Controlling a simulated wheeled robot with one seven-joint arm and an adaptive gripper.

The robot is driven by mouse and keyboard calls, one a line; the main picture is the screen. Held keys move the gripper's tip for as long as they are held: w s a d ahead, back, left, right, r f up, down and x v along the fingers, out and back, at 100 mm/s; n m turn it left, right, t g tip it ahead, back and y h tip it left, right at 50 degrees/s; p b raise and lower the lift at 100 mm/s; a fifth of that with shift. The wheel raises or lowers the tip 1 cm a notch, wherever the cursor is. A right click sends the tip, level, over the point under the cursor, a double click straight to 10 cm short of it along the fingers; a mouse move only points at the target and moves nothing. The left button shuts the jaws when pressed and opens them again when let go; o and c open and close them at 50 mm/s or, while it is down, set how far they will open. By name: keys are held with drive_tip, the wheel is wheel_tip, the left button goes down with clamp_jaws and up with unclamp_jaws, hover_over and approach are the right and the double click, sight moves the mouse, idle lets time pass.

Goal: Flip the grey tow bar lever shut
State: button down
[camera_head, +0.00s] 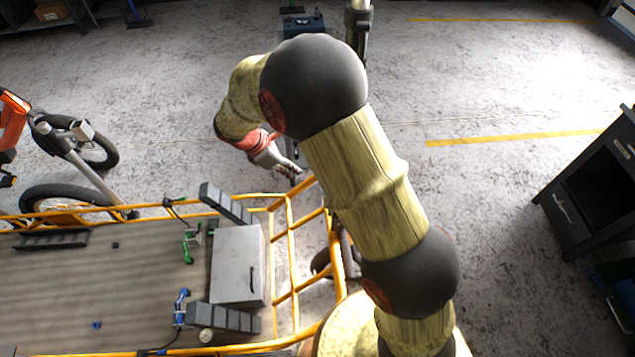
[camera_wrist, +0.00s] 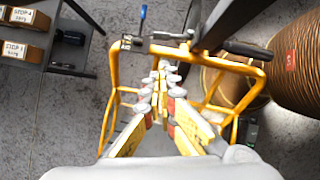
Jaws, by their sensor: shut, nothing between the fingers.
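My gripper (camera_head: 293,172) is shut and empty above the front corner of the orange cargo frame (camera_head: 292,222). In the wrist view my closed fingers (camera_wrist: 164,68) point at the frame's upper crossbar (camera_wrist: 205,57). A dark grey bar (camera_wrist: 228,22) runs from there to the upper right. Beside it are a black grip (camera_wrist: 247,48) and a thin lever with a blue tip (camera_wrist: 143,14). I cannot tell for certain which part is the grey tow bar lever. In the head view my arm and gripper hide most of this area.
The cargo bed (camera_head: 100,285) holds a grey box (camera_head: 237,265) and several dark blocks. A black cabinet (camera_head: 590,185) stands at the right. Open floor (camera_head: 480,200) lies between it and my arm.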

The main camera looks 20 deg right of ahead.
drive_tip(key=d+b+x, duration=0.1)
drive_tip(key=b+x, duration=0.3)
drive_tip(key=x, duration=0.9)
drive_tip(key=shift+d, duration=0.4)
drive_tip(key=shift+w+r, duration=0.1)
drive_tip(key=shift+r, duration=0.1)
drive_tip(key=shift+w+d+f+m+g+p, duration=0.1)
drive_tip(key=shift+w+d+m+g+p, duration=0.15)
drive_tip(key=shift+p, duration=0.25)
